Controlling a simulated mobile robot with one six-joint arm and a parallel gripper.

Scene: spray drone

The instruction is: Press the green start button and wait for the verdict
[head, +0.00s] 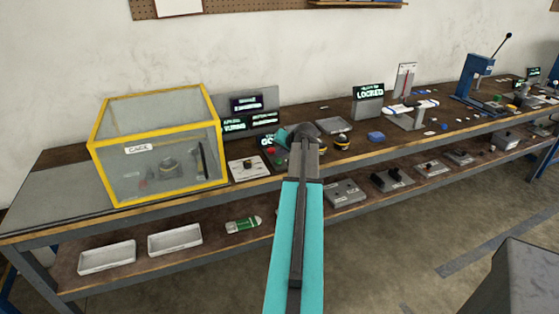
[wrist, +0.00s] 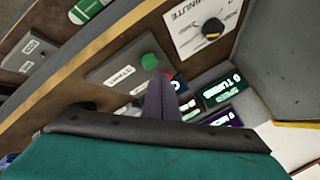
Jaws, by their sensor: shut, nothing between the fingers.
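The green start button (wrist: 149,61) sits on a grey box (wrist: 118,72) with a START label in the wrist view. My gripper (wrist: 162,82) is shut and empty, its fingertips close beside the button in the picture; I cannot tell whether they touch. A red spot (wrist: 170,76) shows just past the fingertips. Lit displays (head: 236,126) with green text stand behind; one reads TURNS, and the rest is too small to read surely.
A yellow-framed clear cage (head: 213,120) stands left of my arm. A dial panel (head: 249,168) lies beside it, also in the wrist view (wrist: 194,38). To the right are a tray (head: 334,125), a blue block (head: 376,137) and a display reading LOCKED (head: 370,92). A lower shelf holds trays.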

